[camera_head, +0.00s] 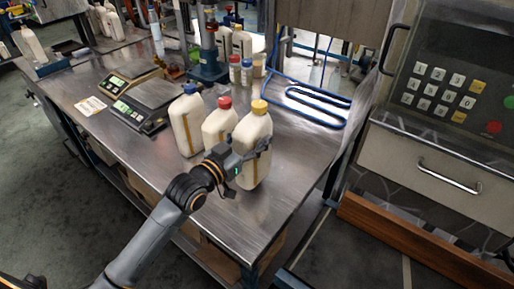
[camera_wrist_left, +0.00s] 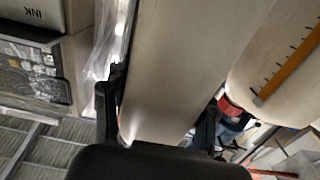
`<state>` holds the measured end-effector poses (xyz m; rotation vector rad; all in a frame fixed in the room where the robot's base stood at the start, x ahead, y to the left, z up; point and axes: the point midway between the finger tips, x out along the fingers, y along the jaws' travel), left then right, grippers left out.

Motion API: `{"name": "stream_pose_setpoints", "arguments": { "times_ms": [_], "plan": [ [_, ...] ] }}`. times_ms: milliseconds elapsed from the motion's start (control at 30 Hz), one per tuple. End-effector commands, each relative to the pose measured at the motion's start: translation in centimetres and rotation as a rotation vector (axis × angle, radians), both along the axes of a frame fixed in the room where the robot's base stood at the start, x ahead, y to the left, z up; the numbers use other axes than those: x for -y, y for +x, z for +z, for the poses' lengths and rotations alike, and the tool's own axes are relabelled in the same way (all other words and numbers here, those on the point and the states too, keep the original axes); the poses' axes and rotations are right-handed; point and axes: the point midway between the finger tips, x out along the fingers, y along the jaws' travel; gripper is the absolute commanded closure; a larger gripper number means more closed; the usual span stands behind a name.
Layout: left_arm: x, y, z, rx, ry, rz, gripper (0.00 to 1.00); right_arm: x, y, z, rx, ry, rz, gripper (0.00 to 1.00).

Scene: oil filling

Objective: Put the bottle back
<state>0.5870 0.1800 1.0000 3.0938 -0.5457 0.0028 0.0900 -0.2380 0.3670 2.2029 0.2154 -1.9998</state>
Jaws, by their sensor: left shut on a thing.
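A white bottle with a yellow cap (camera_head: 254,125) is upright near the front right part of the metal table (camera_head: 290,165). My left gripper (camera_head: 252,155) is shut around its body, and the lower part shows below the fingers. I cannot tell whether its base touches the table. The same bottle fills the middle of the left wrist view (camera_wrist_left: 190,65) between the fingers of my left gripper (camera_wrist_left: 160,112). To its left stand a red-capped bottle (camera_head: 219,125) and a blue-capped bottle (camera_head: 187,123). The red-capped bottle also shows in the wrist view (camera_wrist_left: 275,65). My right gripper is out of view.
Two scales (camera_head: 142,107) stand on the table's left part. A blue stand (camera_head: 208,65), small bottles (camera_head: 240,70) and a looped blue hose (camera_head: 318,103) lie further back. A keypad machine (camera_head: 440,90) stands on the right. The tabletop right of the held bottle is clear.

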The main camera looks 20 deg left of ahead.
Motion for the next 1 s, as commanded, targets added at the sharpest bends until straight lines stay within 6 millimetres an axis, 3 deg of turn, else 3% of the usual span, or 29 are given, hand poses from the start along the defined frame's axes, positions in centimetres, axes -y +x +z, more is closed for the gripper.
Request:
{"name": "stream_pose_setpoints", "arguments": {
  "times_ms": [233,500,900,933,1000],
  "plan": [
    [0.7,0.9,-1.0,0.010,-0.002,0.001,1.00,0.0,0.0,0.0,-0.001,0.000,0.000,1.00],
    [0.8,1.1,-4.0,0.009,-0.002,0.001,1.00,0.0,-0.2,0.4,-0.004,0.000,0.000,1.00],
    [0.8,1.0,-4.5,0.010,-0.002,0.001,1.00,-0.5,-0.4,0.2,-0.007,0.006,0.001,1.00],
    [0.8,1.0,-4.9,-0.001,0.000,0.001,0.39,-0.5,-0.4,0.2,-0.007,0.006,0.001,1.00],
    [0.8,1.0,-4.9,-0.001,0.000,0.001,0.24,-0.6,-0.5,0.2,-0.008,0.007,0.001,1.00]
  ]
}}
